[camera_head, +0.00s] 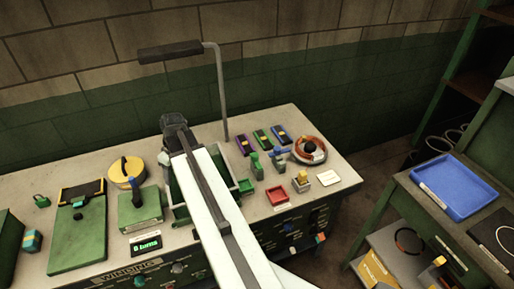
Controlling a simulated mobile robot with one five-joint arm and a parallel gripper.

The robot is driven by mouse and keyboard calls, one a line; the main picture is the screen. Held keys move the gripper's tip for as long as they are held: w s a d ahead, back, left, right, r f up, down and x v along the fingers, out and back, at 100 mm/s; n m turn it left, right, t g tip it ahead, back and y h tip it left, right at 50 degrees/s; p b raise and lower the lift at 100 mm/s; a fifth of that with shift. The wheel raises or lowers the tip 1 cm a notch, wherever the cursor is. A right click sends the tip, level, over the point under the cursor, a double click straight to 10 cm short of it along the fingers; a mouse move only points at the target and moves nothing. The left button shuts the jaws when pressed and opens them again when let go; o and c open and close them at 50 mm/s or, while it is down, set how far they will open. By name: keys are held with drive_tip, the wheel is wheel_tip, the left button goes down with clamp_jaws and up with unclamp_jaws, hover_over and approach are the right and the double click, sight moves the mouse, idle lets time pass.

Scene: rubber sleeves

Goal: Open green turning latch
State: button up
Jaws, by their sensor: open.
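My white arm reaches up the middle of the view, and my dark gripper (174,121) is at its far end, over the back of the workbench. My gripper is open; nothing shows held in it. A green turning latch cannot be picked out for sure.
The bench (110,263) also holds a red tray (277,196), a round orange-rimmed item (309,150), a yellow round item (126,172) and green fixtures at left. A bent grey pole (219,90) rises behind. A side shelf with a blue tray (455,187) stands right.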

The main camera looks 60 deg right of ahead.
drive_tip(key=shift+t, duration=0.6)
drive_tip(key=s+d, duration=0.2)
drive_tip(key=d, duration=0.3)
drive_tip(key=s+d, duration=0.2)
drive_tip(key=d, duration=0.3)
drive_tip(key=s+d, duration=0.2)
drive_tip(key=d, duration=0.3)
drive_tip(key=shift+s+d+r, duration=0.15)
drive_tip(key=shift+s+d, duration=0.05)
drive_tip(key=shift+s, duration=0.1)
drive_tip(key=t, duration=0.2)
approach(256, 155)
drive_tip(key=shift+n+g+h, duration=0.3)
drive_tip(key=shift+n, duration=0.1)
drive_tip(key=b+x, duration=0.2)
drive_tip(key=x, duration=0.1)
drive_tip(key=b+x, duration=0.5)
drive_tip(key=x, duration=0.1)
drive_tip(key=shift+w+a+r, duration=0.1)
drive_tip(key=shift+w+a, duration=0.15)
drive_tip(key=shift+w, duration=0.05)
drive_tip(key=shift+r, duration=0.1)
